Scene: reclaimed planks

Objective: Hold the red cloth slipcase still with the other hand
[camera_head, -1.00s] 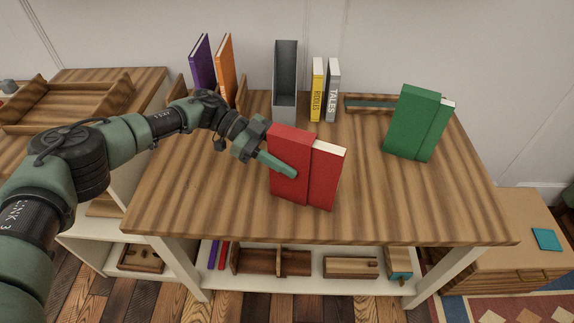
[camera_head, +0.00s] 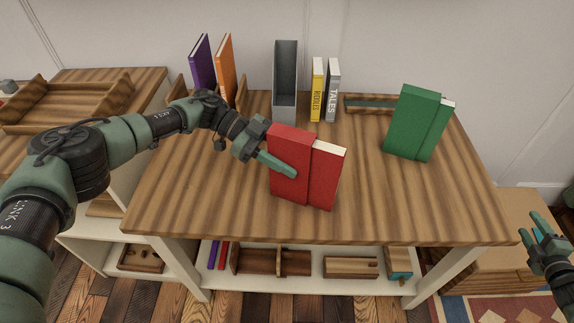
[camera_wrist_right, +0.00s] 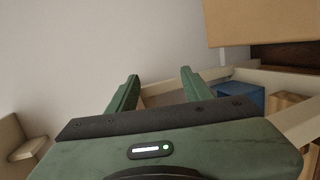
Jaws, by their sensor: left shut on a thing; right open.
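The red cloth slipcase (camera_head: 288,165) stands near the middle of the wooden table top. A red book (camera_head: 325,175) with pale page edges on top sticks out of its right side. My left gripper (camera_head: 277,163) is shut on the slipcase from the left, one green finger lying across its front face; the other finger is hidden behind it. My right gripper (camera_head: 532,228) is open and empty, beyond the table's front right corner and well apart from the slipcase. In the right wrist view its two fingers (camera_wrist_right: 158,80) are spread with nothing between them.
A green slipcase with a green book (camera_head: 413,125) stands at the back right. A grey open holder (camera_head: 285,85), a yellow book (camera_head: 317,90) and a grey book (camera_head: 332,90) stand at the back. The table's right front is clear.

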